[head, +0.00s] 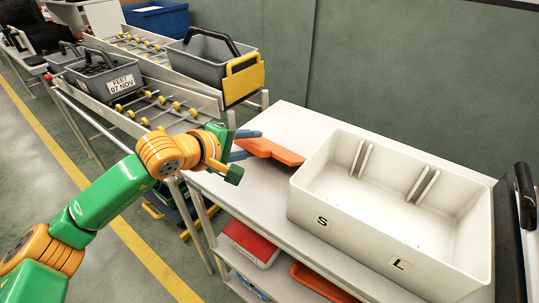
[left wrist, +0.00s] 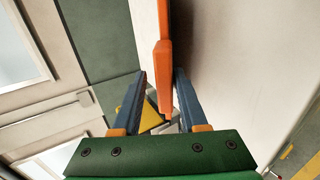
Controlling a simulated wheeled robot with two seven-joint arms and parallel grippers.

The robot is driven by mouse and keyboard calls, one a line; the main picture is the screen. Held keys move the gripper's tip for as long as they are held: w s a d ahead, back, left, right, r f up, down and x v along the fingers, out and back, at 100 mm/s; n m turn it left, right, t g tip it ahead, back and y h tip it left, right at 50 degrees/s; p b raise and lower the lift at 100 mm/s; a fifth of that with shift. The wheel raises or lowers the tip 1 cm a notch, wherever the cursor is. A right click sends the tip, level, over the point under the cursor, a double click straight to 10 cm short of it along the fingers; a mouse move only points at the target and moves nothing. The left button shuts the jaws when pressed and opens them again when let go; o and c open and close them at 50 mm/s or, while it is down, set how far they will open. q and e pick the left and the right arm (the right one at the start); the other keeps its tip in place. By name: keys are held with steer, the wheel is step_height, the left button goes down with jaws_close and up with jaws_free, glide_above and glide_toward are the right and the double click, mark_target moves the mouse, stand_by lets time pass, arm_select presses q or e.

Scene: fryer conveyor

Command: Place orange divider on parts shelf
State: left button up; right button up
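The orange divider (head: 272,151) lies on the white table top (head: 290,122), left of the white bin. My left gripper (head: 243,145) is at the divider's left end, with its two blue-grey fingers apart. In the left wrist view, the divider (left wrist: 163,75) reaches in between the fingertips of my left gripper (left wrist: 160,73). A gap shows on the left finger's side; the right finger is close to the divider, and touching cannot be told. A lower shelf (head: 228,262) under the table holds a red-topped box (head: 249,241) and an orange item (head: 322,282). My right gripper is out of view.
The white bin (head: 375,235), marked S and L, fills the table's right part. A black-handled object (head: 524,195) stands at the right edge. A green wall is behind.

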arm_select(q)
steer(key=shift+v, duration=0.9)
